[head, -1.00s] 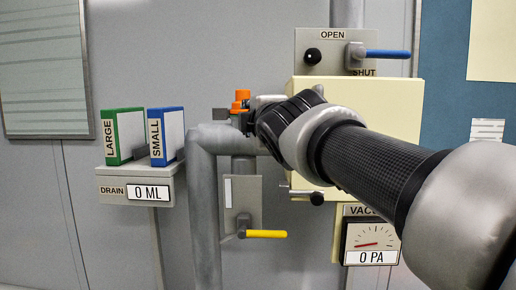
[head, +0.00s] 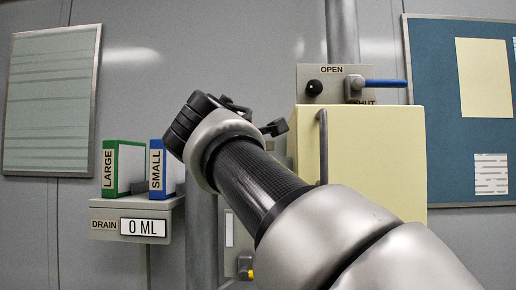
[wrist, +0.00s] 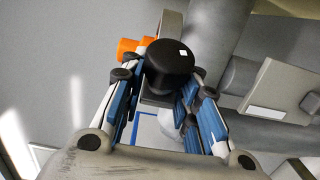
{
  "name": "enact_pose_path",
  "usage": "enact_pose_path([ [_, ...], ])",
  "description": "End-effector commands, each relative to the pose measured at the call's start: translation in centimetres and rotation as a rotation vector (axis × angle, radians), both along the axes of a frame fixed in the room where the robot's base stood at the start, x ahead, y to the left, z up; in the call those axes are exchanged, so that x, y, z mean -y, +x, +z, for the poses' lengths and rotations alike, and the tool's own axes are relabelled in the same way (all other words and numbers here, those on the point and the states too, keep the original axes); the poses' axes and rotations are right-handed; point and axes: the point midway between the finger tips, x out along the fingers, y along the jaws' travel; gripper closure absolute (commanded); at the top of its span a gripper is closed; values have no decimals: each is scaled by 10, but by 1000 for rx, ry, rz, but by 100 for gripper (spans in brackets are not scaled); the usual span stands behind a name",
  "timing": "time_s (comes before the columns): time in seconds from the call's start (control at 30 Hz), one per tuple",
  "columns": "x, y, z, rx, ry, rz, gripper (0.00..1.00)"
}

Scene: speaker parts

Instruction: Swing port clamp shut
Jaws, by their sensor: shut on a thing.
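In the wrist view my gripper (wrist: 165,84) has its blue-padded fingers closed around a round black knob (wrist: 168,64) with a small white square on its end. A grey bar (wrist: 171,24) shows just behind the knob, and an orange part (wrist: 127,48) shows to its left. I cannot tell for sure how the knob joins the clamp, or how far the clamp is swung. In the head view my wrist and arm cover the port, and only dark pieces of my gripper (head: 255,115) show past the wrist.
A cream box (head: 375,150) with a grey handle stands right of my wrist, below a blue lever (head: 385,83). A drain shelf (head: 105,209) carries the green LARGE (head: 109,165) and blue SMALL (head: 157,165) pieces at the left. A grey pipe (head: 201,240) runs below my wrist.

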Motion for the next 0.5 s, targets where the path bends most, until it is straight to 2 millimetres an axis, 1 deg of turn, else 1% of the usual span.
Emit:
enact_pose_path([
  [0.03, -6, 4, -4, -13, -3, -33, 100],
  [0.2, -18, 10, 0, -13, -2, -158, 100],
  [0.5, -33, 23, 2, -11, -1, -342, 100],
])
